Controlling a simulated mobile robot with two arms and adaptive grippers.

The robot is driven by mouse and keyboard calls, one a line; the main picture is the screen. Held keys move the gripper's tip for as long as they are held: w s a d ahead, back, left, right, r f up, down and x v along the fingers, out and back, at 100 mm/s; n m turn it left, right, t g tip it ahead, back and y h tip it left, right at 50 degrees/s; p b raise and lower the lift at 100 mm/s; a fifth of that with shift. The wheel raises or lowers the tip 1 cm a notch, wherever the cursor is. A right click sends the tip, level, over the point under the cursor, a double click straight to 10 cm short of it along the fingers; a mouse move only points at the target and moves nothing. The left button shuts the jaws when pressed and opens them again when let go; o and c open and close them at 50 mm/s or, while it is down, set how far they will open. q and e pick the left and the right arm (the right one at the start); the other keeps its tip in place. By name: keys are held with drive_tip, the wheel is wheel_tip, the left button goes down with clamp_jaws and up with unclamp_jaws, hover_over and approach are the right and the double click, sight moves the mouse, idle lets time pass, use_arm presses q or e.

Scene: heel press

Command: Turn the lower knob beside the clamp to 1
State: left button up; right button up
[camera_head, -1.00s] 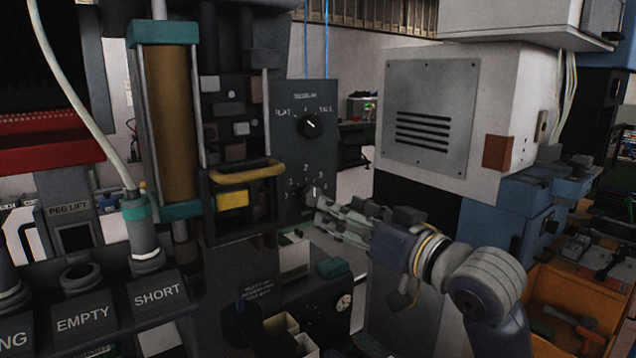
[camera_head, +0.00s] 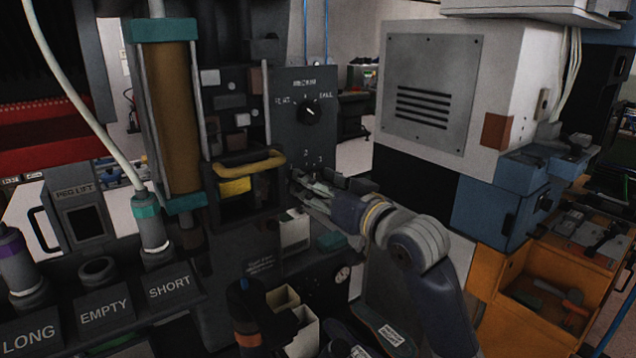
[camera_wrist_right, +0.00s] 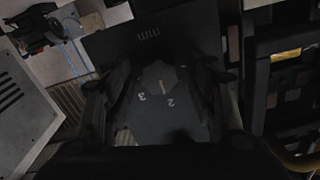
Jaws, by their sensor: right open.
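The dark control panel (camera_head: 290,135) beside the clamp carries an upper knob (camera_head: 309,107) with FLAT and TALL lettering. The lower knob is hidden behind my right gripper (camera_head: 305,188) in the head view; only a bit of its number scale (camera_head: 313,155) shows above the fingers. My right gripper is at the panel's lower part, coming from the right. In the right wrist view the open fingers (camera_wrist_right: 156,95) stand either side of the panel, with the numbers 3 and 2 (camera_wrist_right: 156,100) between them. My left gripper is out of view.
The clamp's yellow handle (camera_head: 249,164) is just left of the panel. A grey-white cabinet (camera_head: 430,95) stands to the right. An orange bin (camera_head: 510,270) is at lower right. Labelled LONG, EMPTY and SHORT holders (camera_head: 105,312) are at lower left.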

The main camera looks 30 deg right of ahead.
drive_tip(key=c, duration=1)
drive_tip(key=shift+c, duration=0.2)
drive_tip(key=shift+d+n+p, duration=0.1)
drive_tip(key=shift+n+p, duration=1)
drive_tip(key=shift+n, duration=2.7)
drive_tip(key=o, duration=1)
